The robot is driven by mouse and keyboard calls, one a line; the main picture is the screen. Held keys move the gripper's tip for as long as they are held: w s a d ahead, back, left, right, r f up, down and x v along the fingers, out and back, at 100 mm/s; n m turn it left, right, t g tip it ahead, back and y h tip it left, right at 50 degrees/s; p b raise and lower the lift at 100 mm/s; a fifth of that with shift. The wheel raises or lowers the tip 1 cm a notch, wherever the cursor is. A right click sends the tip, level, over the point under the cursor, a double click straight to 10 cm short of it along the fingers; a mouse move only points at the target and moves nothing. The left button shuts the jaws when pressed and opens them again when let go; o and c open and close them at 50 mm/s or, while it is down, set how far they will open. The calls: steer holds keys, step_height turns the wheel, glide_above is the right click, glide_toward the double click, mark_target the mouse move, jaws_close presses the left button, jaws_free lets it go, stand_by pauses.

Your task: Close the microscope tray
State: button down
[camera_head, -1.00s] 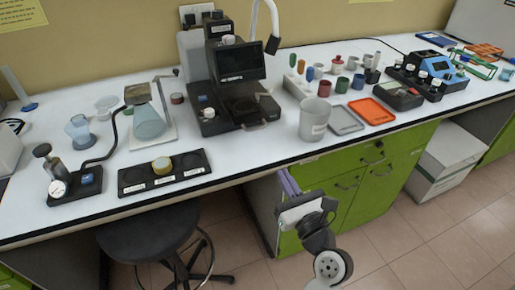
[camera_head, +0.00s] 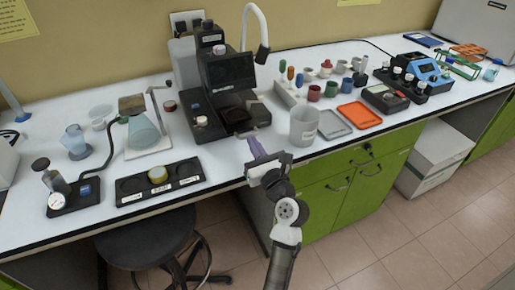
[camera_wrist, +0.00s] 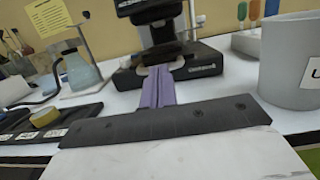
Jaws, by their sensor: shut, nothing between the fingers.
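The black microscope (camera_head: 228,80) stands on the white bench near the wall, and it also shows in the wrist view (camera_wrist: 205,60). Its dark tray (camera_head: 240,112) is low at the front; how far it sticks out is hard to tell. My gripper (camera_head: 254,143) is at the bench's front edge, in front of the tray. Its purple fingers are shut and empty, pointing at the microscope. In the wrist view the fingertips (camera_wrist: 158,70) overlap the front of the base, by a pale handle-like part. I cannot tell whether they touch it.
A grey beaker (camera_head: 303,127) stands right of my gripper. A black rack (camera_head: 160,180) with a yellow-lidded jar lies to the left. A grey tray (camera_head: 334,124) and an orange tray (camera_head: 359,115) lie further right. A stool (camera_head: 148,236) stands below the bench.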

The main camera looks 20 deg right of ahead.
mark_target(243, 126)
steer(key=w+p, duration=0.2)
steer(key=w, duration=0.5)
steer(key=shift+w+a+r+p, duration=0.1)
steer(key=shift+w+a+p, duration=0.05)
steer(key=shift+w+p, duration=0.2)
steer(key=shift+w, duration=0.15)
steer(key=shift+a+r, duration=0.1)
steer(key=shift+r, duration=0.05)
